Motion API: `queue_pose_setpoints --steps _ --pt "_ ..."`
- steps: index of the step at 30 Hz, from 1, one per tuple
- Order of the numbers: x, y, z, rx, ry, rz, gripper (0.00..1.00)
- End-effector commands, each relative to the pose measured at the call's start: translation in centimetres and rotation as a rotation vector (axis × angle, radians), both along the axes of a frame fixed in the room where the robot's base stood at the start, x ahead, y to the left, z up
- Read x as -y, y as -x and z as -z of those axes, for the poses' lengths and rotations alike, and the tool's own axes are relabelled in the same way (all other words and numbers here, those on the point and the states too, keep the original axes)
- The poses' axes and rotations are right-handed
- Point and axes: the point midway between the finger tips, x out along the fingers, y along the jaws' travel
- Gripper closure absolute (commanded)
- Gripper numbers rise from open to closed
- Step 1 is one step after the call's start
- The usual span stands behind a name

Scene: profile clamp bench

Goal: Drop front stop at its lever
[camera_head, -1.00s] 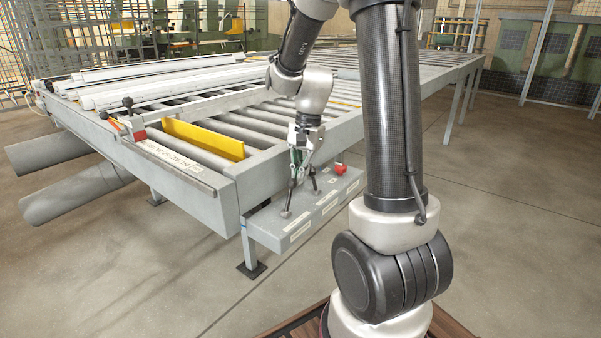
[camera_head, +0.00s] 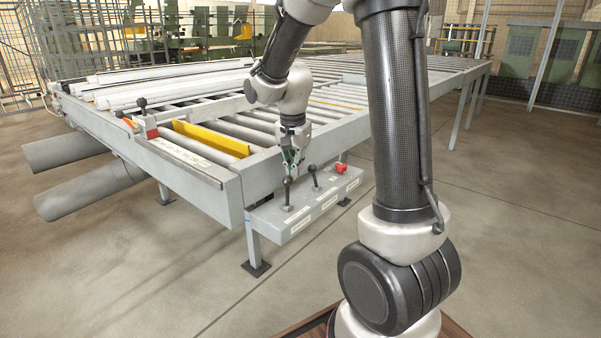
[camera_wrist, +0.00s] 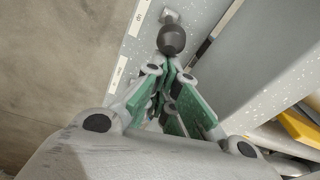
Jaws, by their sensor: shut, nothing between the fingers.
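The control box (camera_head: 325,203) is a grey ledge with white labels on the front corner of the roller bench. Two black-knobbed levers stand on it. The nearer lever (camera_head: 288,192) looks about upright; the farther lever (camera_head: 314,178) stands behind and right of it. My gripper (camera_head: 290,173) points down at the nearer lever's knob. In the wrist view my gripper (camera_wrist: 173,70) has its green-padded fingers together and empty, close to a dark knob (camera_wrist: 171,39); contact is unclear. A yellow plate (camera_head: 211,138), perhaps the front stop, stands up among the rollers.
A red button (camera_head: 341,168) sits at the box's far end. The roller bench (camera_head: 215,187) carries long white profiles (camera_head: 160,85) and a clamp with black knobs and a red part (camera_head: 148,122). Open floor lies in front.

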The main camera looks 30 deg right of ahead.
Motion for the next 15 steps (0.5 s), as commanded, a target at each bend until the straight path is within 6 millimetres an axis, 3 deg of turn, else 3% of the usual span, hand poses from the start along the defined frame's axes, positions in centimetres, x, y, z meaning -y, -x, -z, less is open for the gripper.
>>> queue_pose_setpoints --steps 15 --pt "-3.6 1.3 -0.8 -0.002 -0.002 0.0 1.0"
